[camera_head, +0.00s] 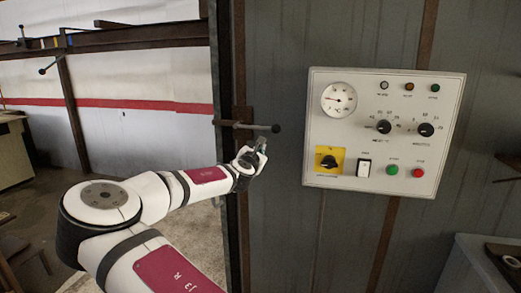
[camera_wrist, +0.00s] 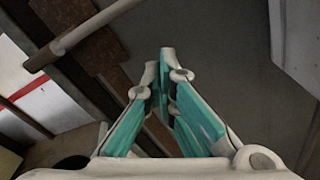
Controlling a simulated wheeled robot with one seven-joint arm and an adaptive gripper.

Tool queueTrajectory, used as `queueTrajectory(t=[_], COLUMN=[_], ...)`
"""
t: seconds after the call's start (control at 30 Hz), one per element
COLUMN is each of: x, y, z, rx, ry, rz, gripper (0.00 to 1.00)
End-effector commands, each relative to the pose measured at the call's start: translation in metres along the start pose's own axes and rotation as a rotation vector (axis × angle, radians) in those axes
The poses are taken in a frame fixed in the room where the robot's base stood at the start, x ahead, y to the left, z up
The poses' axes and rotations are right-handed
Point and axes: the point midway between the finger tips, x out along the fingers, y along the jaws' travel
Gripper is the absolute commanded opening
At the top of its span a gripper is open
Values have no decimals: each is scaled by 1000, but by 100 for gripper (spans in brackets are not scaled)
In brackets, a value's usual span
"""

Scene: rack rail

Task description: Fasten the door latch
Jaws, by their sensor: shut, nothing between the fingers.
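The door latch (camera_head: 250,126) is a brown horizontal rod with a dark round end, at the edge of the grey metal door (camera_head: 285,45) in the head view. It passes a rusty bracket (camera_head: 241,117) on the frame side. My gripper (camera_head: 261,145) is just below the rod's right end, apart from it as far as I can tell. In the wrist view the rod (camera_wrist: 90,27) crosses the upper left, and my gripper (camera_wrist: 161,68) has its fingertips together with nothing between them. The rod's knob end is not clearly visible there.
A white control panel (camera_head: 330,178) with a gauge, knobs and buttons is mounted right of the latch. A grey cabinet (camera_head: 470,265) stands at the lower right. An opening left of the door frame shows a white wall with a red stripe (camera_head: 140,106).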

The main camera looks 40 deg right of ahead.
Motion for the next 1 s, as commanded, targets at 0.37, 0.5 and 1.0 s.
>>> queueTrajectory(t=[0.37, 0.5, 1.0], x=[-65, -76, -79], y=[-1, -2, -2], z=[1, 1, 2], rx=[0, 1, 1], ry=[0, 0, -1], rz=[-2, -3, -3], gripper=[0, 0, 0])
